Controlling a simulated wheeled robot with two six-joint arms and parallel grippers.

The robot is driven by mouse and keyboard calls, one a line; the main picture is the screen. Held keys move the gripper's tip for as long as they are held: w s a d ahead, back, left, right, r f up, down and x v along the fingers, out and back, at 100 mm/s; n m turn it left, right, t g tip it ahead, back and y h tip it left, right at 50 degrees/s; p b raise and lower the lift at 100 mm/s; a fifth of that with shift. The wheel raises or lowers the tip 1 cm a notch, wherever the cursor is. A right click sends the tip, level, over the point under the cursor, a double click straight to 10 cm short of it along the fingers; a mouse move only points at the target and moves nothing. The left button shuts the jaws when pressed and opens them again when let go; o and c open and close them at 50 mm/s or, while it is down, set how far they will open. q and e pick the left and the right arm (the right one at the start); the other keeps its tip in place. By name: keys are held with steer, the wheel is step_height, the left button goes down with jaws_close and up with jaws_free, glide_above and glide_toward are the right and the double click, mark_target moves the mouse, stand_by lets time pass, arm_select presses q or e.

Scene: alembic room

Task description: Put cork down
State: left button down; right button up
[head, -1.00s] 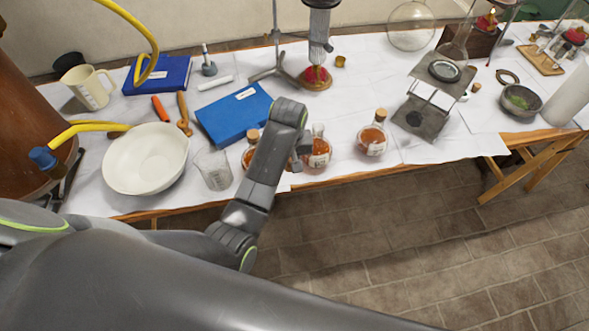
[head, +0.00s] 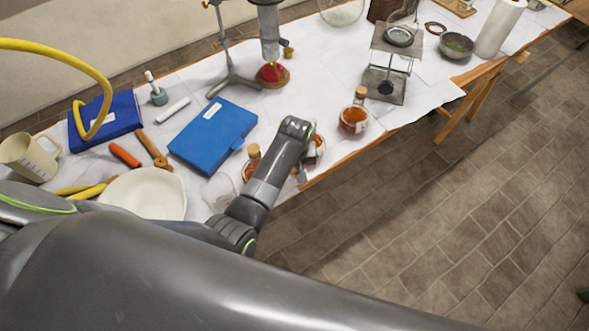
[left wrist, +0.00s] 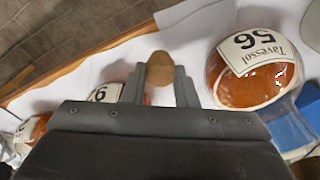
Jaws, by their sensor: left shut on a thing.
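My left gripper (left wrist: 160,76) is shut on a brown cork (left wrist: 160,68), held upright between the two fingertips in the left wrist view. In the head view the gripper (head: 301,172) is at the table's front edge, mostly hidden by my arm; the cork is not visible there. A round flask of amber liquid labelled 56 (left wrist: 255,75) is to the right of the cork in the left wrist view. Another labelled flask (left wrist: 104,92) is partly hidden behind the gripper. In the head view, corked flasks stand right (head: 354,117) and left (head: 250,163) of my arm. My right gripper is not in view.
A blue box (head: 213,136), a white bowl (head: 148,192) and a clear beaker (head: 218,192) are left of my arm. A metal stand (head: 385,85) is at the back right. White paper between the flasks and stand base is clear. The table's front edge (head: 345,160) is close.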

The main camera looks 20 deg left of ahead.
mark_target(294, 174)
arm_select(q)
steer(key=shift+f, duration=1.1)
steer(key=shift+a, duration=0.1)
steer(key=shift+f, duration=0.15)
steer(key=c, duration=1.1)
jaws_free()
steer(key=shift+c, duration=0.2)
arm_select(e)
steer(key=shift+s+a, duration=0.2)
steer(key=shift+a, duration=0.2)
arm_select(q)
steer(key=shift+r, duration=0.4)
step_height(294, 174, up, 12)
steer(key=s, duration=0.1)
steer(key=shift+s+d+f, duration=0.15)
steer(key=shift+d+f, duration=0.1)
steer(key=shift+d, duration=0.05)
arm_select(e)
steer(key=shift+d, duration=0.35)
